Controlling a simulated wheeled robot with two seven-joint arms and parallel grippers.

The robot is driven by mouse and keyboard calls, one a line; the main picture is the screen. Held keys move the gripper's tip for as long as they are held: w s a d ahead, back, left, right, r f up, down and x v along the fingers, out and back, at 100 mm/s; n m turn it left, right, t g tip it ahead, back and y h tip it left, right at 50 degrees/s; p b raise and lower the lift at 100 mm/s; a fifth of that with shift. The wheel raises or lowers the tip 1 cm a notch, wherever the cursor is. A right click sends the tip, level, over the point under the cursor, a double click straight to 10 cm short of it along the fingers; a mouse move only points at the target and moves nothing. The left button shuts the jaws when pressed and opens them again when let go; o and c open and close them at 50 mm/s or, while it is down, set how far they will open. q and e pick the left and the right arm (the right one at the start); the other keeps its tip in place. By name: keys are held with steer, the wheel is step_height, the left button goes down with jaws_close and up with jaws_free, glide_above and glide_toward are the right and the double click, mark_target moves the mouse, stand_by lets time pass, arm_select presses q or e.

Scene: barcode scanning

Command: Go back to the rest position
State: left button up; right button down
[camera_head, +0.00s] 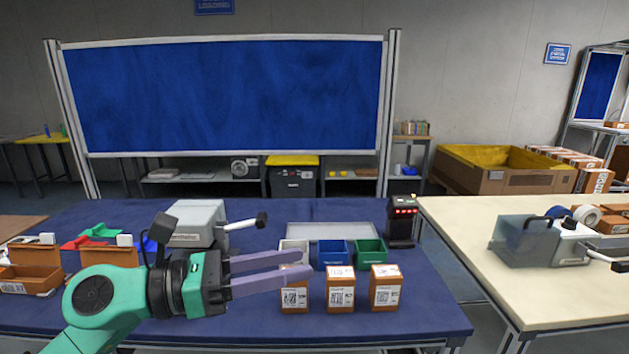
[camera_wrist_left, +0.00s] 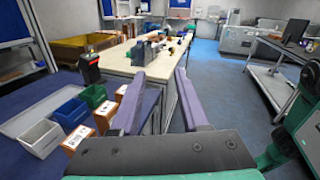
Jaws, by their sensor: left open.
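My left gripper (camera_head: 308,276) reaches in from the left over the blue table (camera_head: 230,330) in the head view. Its two purple fingers are apart and nothing is between them. In the left wrist view the open fingers (camera_wrist_left: 168,100) point toward the cream table. Three labelled brown boxes stand in a row at the table's front: a left box (camera_head: 294,298), partly behind a fingertip, a middle box (camera_head: 340,290) and a right box (camera_head: 385,288). A black scanner with red lights (camera_head: 403,222) stands behind them to the right. My right gripper is not in view.
White (camera_head: 293,249), blue (camera_head: 332,254) and green (camera_head: 369,252) bins stand behind the boxes. A grey machine with a lever (camera_head: 197,224) stands behind my left gripper. Open brown boxes (camera_head: 104,256) are at the left. A cream table (camera_head: 465,225) stands at the right, beyond a gap.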

arm_select(q)
steer(key=w+a+r+n+t+y, duration=0.3)
steer(key=w+a+n+t, duration=0.3)
steer(key=n+t, duration=0.9)
steer(key=w+a+f+n+y, duration=0.3)
steer(key=a+f+n+y, duration=0.4)
steer(key=n, duration=0.6)
steer(key=a+f+n+g+y, duration=0.4)
steer(key=a+f+n+y, duration=0.25)
steer(key=f+n, duration=0.45)
steer(key=s+f+n+g, duration=0.8)
steer(key=s+f+g, duration=0.5)
steer(key=s+f, duration=0.85)
step_height(320, 180, down, 23)
steer(key=s+g, duration=0.1)
steer(key=s+a+f+g+p, duration=0.1)
steer(key=s+a+f, duration=0.1)
steer(key=s+f, duration=1.3)
steer(key=shift+s+a+f+m+g+y, duration=0.15)
steer(key=shift+s+a+m+g+y, duration=0.15)
steer(key=shift+s, duration=0.8)
